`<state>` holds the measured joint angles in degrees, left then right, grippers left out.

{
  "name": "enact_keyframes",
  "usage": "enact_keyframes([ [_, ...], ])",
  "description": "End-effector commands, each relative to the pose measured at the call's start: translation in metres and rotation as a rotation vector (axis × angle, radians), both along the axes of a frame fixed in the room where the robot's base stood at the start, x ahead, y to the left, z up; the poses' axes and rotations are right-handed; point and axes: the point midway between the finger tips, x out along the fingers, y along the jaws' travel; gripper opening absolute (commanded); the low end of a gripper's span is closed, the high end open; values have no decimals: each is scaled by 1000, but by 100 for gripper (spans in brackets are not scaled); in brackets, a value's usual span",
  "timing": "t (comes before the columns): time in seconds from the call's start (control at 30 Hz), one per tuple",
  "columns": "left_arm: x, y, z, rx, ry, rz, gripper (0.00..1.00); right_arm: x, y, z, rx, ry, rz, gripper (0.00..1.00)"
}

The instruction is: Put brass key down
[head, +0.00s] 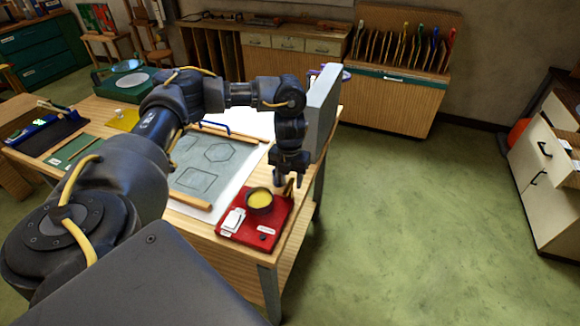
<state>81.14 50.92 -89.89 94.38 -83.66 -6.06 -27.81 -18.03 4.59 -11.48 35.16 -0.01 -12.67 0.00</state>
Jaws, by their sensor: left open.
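My left gripper (289,178) points down over the back right corner of a red tray (236,241) at the table's front right corner. Its fingers look apart. A small brass-coloured piece (289,188), probably the brass key, shows just below and between the fingertips, at the tray's edge. It is too small to tell its full shape or whether it touches a finger. A dark round bowl with yellow contents (260,199) stands on the tray, left of the gripper. My right gripper is not in view.
A white card (233,221) and a small dark knob (264,237) are on the tray. Left of it lies a grey-green panel (205,165) with outlined shapes, edged by wooden strips (190,199). A grey upright slab (322,110) stands close behind my wrist. Open floor lies to the right.

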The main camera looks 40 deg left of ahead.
Motion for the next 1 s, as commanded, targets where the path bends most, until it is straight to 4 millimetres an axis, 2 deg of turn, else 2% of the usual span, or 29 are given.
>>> enact_keyframes([
  [0.13, -1, 1, -2, 0, 2, 3, 46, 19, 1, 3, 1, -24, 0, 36],
  [0.23, -1, 1, -12, 2, 4, 3, 46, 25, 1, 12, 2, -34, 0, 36],
  [0.33, 1, 0, -26, 2, 5, 3, 46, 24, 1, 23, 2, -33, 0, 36],
  [0.5, 1, 0, -48, 2, 3, 3, 46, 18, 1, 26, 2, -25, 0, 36],
  [0.77, 2, 0, -53, 1, 0, 2, 46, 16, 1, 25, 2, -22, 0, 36],
  [1.0, 2, 0, -53, 1, 0, 2, 18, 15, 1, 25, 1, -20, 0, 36],
])
